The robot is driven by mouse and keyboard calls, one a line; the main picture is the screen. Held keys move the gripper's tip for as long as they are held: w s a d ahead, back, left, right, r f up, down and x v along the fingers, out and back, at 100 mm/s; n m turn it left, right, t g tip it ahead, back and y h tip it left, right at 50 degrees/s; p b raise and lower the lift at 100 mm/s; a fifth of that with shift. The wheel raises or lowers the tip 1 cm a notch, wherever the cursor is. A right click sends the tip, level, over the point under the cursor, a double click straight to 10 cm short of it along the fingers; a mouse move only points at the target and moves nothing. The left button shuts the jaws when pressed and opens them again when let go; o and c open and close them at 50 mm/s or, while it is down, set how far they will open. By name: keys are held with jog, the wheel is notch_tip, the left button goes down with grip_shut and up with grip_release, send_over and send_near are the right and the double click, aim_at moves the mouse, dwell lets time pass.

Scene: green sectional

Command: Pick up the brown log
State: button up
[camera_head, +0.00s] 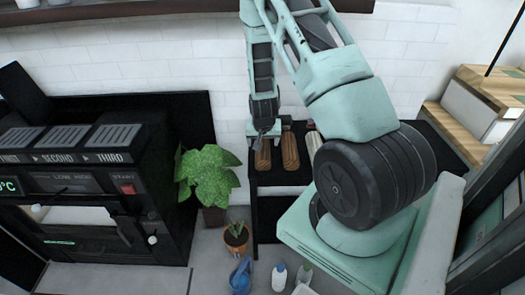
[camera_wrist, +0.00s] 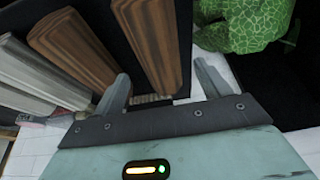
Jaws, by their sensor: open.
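Two brown, ridged logs lie side by side on a black stand. In the head view the left one (camera_head: 263,157) is right below my gripper (camera_head: 264,138), and the other brown log (camera_head: 290,152) is just to its right. In the wrist view, the near end of one brown log (camera_wrist: 152,42) shows between the fingers of my open gripper (camera_wrist: 161,76). The second brown log (camera_wrist: 75,50) lies left of the left finger. My gripper holds nothing. Whether a finger touches a log cannot be told.
A pale log (camera_wrist: 38,70) lies beyond the second brown log. A leafy potted plant (camera_head: 208,172) stands close left of the black stand (camera_head: 270,180). A white brick wall (camera_head: 180,62) is right behind. Bottles (camera_head: 279,276) stand on the floor in front.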

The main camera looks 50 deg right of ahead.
aim_at(263, 148)
jog(key=shift+p+x, duration=0.5)
jog(key=shift+x, duration=2.15)
jog(key=shift+a, duration=0.1)
jog(key=c, duration=1.2)
